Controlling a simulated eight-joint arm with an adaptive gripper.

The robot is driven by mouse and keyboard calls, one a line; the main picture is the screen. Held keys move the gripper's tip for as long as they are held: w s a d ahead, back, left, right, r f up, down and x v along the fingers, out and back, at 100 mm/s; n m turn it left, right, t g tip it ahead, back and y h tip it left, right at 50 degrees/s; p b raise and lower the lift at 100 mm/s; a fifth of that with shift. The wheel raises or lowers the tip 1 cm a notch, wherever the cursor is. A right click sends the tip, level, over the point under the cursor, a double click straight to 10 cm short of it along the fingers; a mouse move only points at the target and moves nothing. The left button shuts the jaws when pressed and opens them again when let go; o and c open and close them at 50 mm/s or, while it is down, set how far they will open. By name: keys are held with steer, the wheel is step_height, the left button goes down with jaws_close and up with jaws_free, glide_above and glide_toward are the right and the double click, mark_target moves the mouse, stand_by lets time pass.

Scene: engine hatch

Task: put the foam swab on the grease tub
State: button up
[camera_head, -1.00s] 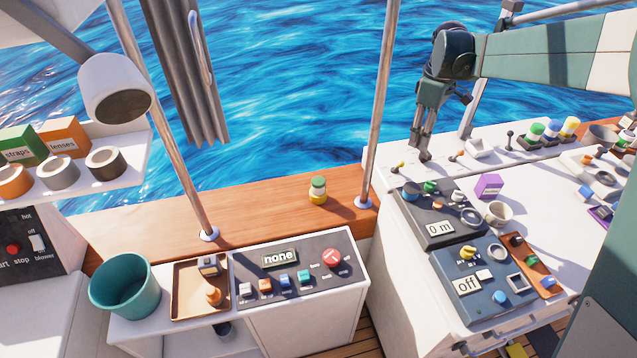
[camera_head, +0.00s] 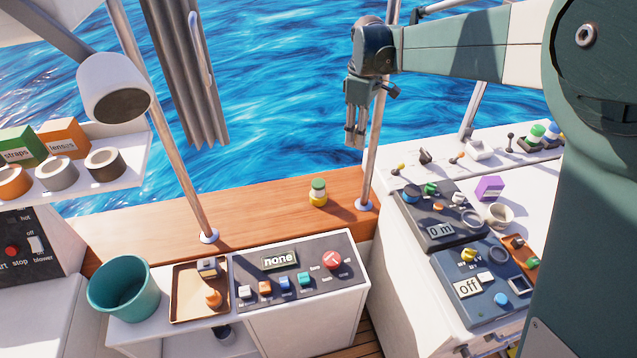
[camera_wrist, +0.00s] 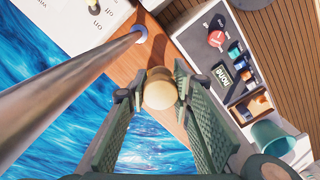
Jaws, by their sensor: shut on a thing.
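My gripper (camera_head: 354,140) points down in the air above the back of the wooden ledge, up and to the right of a small yellow and green tub. In the wrist view, its fingertips (camera_wrist: 160,88) are closed on a rounded beige thing, which looks like the foam swab (camera_wrist: 159,95). The swab is too small to make out in the head view. The yellow and green tub (camera_head: 318,194), apparently the grease tub, stands upright on the ledge, left of a pole's foot.
A metal pole (camera_head: 378,120) rises close to my gripper, with its foot (camera_head: 364,204) on the wooden ledge (camera_head: 260,210). Another pole (camera_head: 180,160) stands farther left. A control panel (camera_head: 295,268), a brown tray (camera_head: 185,305) and a teal bucket (camera_head: 122,290) are in front. The ledge around the tub is clear.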

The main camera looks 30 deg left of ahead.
steer(key=a+f+n+p, duration=0.1)
steer(key=a+f+n, duration=0.4)
steer(key=a+f, duration=0.4)
steer(key=n+p, duration=0.1)
steer(key=n, duration=0.2)
glide_above(318, 183)
step_height(318, 183, down, 6)
steer(key=shift+w, duration=0.1)
steer(key=shift+f, duration=3.05)
steer(key=shift+f, duration=0.1)
steer(key=shift+f, duration=1.8)
steer(key=shift+f, duration=0.15)
steer(key=o, duration=0.9)
